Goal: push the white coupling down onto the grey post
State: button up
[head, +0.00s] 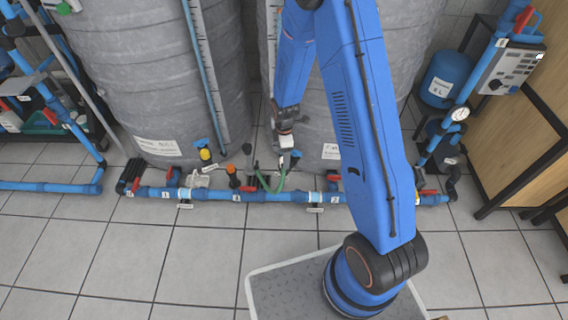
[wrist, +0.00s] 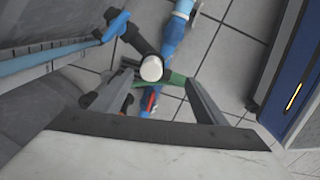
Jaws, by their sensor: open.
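My gripper (head: 289,160) hangs low in front of the grey tanks, just above the blue floor pipe. In the wrist view my gripper (wrist: 160,78) has its two grey fingers spread apart. A white round end (wrist: 151,68), which looks like the white coupling, shows between and slightly beyond the fingertips. The fingers do not visibly close on it. A dark tubular piece (wrist: 140,42) runs from it toward the upper left. I cannot tell the grey post apart in either view; it may be hidden. In the head view the coupling is too small to make out.
The blue floor pipe (head: 225,195) with red-handled valves runs along the tanks. The tiled floor (head: 200,262) in front is clear.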

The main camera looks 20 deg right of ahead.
jog(key=f, duration=0.3)
jog(key=shift+w+d+f, duration=0.25)
jog(key=shift+w, duration=0.1)
jog(key=shift+f, duration=0.85)
jog(key=c, duration=1.1)
jog(key=shift+c, duration=0.2)
notch_tip(320, 180, up, 10)
jog(key=shift+r, duration=0.1)
